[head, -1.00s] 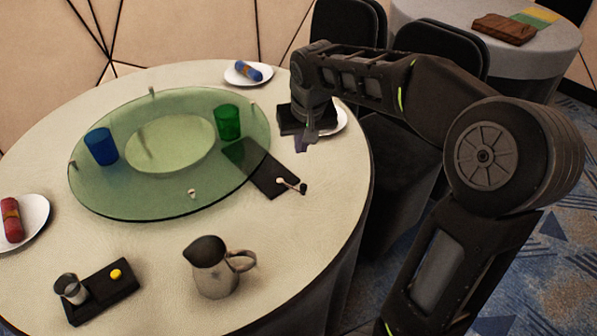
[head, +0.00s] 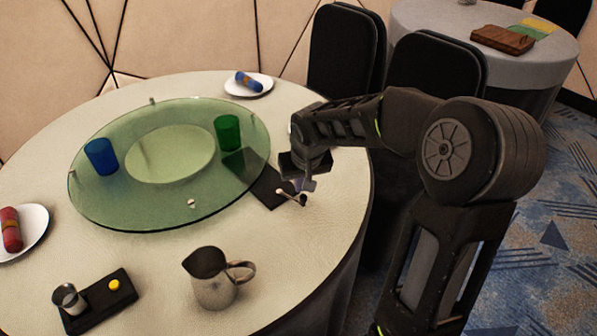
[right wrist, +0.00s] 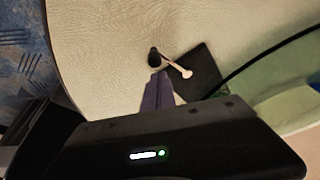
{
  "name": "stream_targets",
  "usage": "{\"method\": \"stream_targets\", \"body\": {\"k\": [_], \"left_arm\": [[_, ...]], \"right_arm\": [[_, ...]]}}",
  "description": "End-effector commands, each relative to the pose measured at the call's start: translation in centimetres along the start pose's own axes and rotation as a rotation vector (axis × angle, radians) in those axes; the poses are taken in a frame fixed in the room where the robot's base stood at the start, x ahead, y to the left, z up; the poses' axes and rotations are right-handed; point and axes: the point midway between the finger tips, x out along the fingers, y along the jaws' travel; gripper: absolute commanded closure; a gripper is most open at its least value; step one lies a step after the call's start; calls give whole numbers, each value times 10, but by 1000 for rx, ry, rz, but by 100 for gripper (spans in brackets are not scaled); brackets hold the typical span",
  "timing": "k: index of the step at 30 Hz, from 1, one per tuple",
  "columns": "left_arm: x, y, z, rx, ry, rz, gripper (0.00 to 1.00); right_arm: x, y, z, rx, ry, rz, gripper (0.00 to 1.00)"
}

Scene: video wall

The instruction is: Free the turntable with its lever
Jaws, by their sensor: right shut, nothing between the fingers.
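The turntable (head: 110,212) is a round green glass disc on the table, with a paler round patch in its middle and small pale knobs near its rim. The lever (head: 291,194) has a pale arm and a dark knob, and sits on a dark plate (head: 266,197) at the turntable's right edge. In the right wrist view the lever (right wrist: 180,69) and its dark plate (right wrist: 205,72) lie just beyond the fingertips. My right gripper (head: 304,186) is shut and empty, close above the lever; I cannot tell whether it touches. My left gripper is not in view.
A blue cup (head: 101,157) and a green cup (head: 228,133) stand on the turntable. A metal pitcher (head: 215,279) stands at the front. A black tray (head: 97,306) holds a small metal cup and a yellow button. Plates with rolled napkins lie at the left and back.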

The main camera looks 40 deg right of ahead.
Motion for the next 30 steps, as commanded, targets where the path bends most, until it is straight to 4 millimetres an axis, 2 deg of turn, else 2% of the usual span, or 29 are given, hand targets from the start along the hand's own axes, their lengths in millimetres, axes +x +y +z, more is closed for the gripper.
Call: {"method": "stream_targets", "body": {"k": [6, 17, 30], "left_arm": [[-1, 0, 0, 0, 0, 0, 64], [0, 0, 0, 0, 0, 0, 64], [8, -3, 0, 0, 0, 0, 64]], "right_arm": [[-3, -1, 9, 0, 0, -1, 100], [-3, -2, 9, 2, 0, 0, 100], [-2, -15, 8, 42, 0, 15, 100]]}}
